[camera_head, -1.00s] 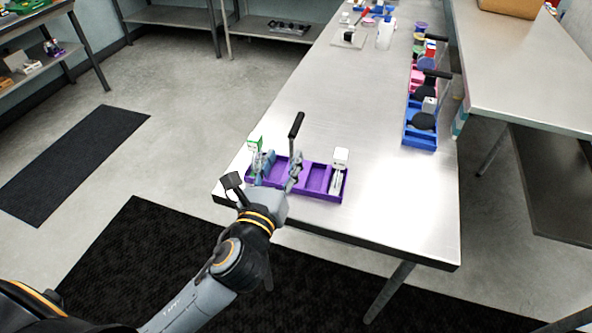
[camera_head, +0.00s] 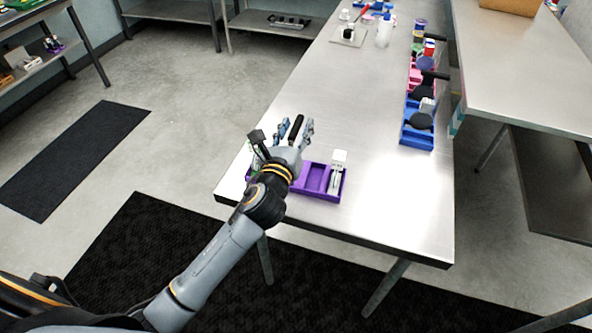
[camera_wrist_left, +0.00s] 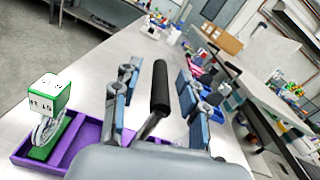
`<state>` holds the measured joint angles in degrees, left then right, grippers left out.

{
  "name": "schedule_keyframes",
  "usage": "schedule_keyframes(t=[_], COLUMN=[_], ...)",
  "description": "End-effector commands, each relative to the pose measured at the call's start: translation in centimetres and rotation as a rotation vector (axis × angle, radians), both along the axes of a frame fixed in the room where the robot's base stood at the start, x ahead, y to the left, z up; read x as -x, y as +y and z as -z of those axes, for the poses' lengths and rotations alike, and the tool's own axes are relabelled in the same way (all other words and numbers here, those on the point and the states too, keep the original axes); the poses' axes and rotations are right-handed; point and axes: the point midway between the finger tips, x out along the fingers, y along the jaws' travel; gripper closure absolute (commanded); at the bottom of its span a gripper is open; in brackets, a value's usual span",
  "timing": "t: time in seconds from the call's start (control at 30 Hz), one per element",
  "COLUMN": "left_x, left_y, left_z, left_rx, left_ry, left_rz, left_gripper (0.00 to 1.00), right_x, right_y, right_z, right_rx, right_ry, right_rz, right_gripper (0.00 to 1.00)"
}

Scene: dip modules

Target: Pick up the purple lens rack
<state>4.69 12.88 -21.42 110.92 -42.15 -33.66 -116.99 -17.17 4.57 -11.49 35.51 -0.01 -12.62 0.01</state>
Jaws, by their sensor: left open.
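The purple lens rack (camera_head: 315,178) sits on the metal table near its front left end. It holds a white-topped item (camera_head: 338,160) at its right end and a black handle (camera_head: 296,128) rising near its middle. In the left wrist view the rack (camera_wrist_left: 88,133) shows a green and white boxed item (camera_wrist_left: 48,105) at its left end. My left gripper (camera_head: 294,126) is over the rack and hides part of it. Its fingers are open on either side of the black handle (camera_wrist_left: 160,88), with visible gaps. My right gripper is not in view.
Blue and pink racks (camera_head: 417,128) with dark items stand along the table's right edge. A white bottle (camera_head: 384,32) and a small board (camera_head: 348,36) are at the far end. The middle of the metal table (camera_head: 345,105) is clear.

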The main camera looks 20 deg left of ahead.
Motion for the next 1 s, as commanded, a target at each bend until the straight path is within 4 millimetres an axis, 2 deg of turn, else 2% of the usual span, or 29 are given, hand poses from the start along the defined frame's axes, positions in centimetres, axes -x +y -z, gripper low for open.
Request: schedule_keyframes(t=[0.1, 0.3, 0.33, 0.83, 1.0], left_x=[0.0, 0.0, 0.1, 0.0, 0.0], left_y=[0.0, 0.0, 0.0, 0.0, 0.0], left_z=[0.0, 0.0, 0.0, -0.3, -1.1], left_rx=[0.000, 0.000, 0.000, 0.000, -0.001], left_ry=[0.000, 0.000, 0.000, -0.004, -0.007], left_rz=[0.000, 0.000, 0.000, 0.000, 0.001], left_gripper=[0.57, 0.98, 1.00, 1.00, 1.00], right_x=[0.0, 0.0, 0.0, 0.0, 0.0], right_y=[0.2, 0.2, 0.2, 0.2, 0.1], right_z=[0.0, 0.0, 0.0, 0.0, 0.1], right_rx=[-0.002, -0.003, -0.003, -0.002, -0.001], right_ry=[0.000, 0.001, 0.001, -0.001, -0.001], right_rz=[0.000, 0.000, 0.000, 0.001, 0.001], right_gripper=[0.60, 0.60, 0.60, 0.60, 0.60])
